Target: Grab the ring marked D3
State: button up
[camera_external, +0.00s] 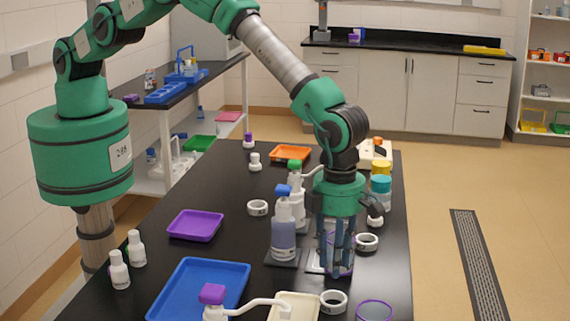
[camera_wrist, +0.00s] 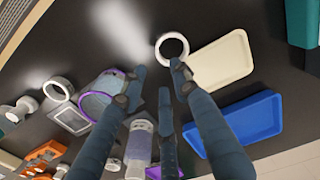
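Several white rings with dark marks lie on the black table; I cannot read which one says D3. One white ring (camera_external: 333,302) lies near the front, beside the cream tray, and shows in the wrist view (camera_wrist: 161,42) just beyond my fingertips. Another white ring (camera_external: 367,242) lies to the right of my gripper, and a third white ring (camera_external: 257,207) lies farther left. My gripper (camera_external: 335,270) points down, its blue fingers apart, with nothing seen held. In the wrist view its fingertips (camera_wrist: 158,85) are spread, one of them overlapping the near ring's edge.
A purple-rimmed clear container (camera_external: 347,240) stands partly behind my fingers. A blue-capped bottle (camera_external: 284,232) stands close on the left. The cream tray (camera_external: 308,302) and blue tray (camera_external: 228,272) lie in front. A purple ring (camera_external: 374,303) lies at the front right.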

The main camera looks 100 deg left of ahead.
aim_at(332, 298)
jog(key=shift+f, duration=0.9)
jog(key=shift+f+p, duration=0.5)
jog(key=shift+f, duration=2.1)
grip_shut()
